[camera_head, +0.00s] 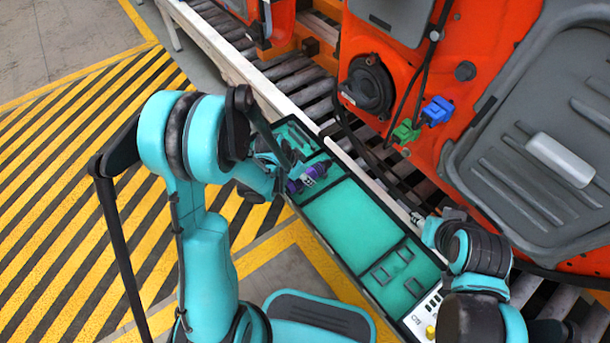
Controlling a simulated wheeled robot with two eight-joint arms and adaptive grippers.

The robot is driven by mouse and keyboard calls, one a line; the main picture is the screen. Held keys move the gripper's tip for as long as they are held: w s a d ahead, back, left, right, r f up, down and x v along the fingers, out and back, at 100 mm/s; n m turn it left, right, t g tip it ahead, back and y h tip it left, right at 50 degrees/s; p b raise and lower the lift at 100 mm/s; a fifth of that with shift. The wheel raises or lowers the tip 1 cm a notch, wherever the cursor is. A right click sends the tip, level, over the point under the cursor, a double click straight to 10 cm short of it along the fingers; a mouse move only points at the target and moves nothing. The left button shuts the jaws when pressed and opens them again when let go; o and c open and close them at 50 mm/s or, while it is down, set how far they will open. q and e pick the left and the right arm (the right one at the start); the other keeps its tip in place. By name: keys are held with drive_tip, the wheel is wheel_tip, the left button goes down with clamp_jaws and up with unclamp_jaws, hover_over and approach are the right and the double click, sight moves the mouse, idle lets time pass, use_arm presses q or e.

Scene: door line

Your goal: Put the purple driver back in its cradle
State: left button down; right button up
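The purple driver (321,168) is at the far part of the long teal-lined tray (345,218). My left gripper (302,180) is right at the driver, and its grey finger parts overlap the purple body. I cannot tell whether the fingers are closed on it or whether it touches the tray floor. Which part of the tray is its cradle is not clear; small dark-outlined recesses (381,275) show in the near section. My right gripper (424,222) is beside the tray's right edge, small and partly hidden by its wrist; its opening cannot be made out.
Orange door (490,75) with a grey panel stands close along the right, with blue (437,111) and green (405,131) connectors and hanging black cables. A roller conveyor (305,85) runs beneath. A white control box (424,318) sits at the tray's near end. The tray's middle is bare.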

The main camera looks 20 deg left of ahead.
use_arm(q)
drive_tip(key=shift+a+f, duration=0.2)
drive_tip(key=shift+f, duration=0.1)
drive_tip(key=c, duration=1.3)
unclamp_jaws()
drive_tip(key=o, duration=0.4)
drive_tip(key=shift+w+f, duration=0.1)
drive_tip(key=v, duration=1.2)
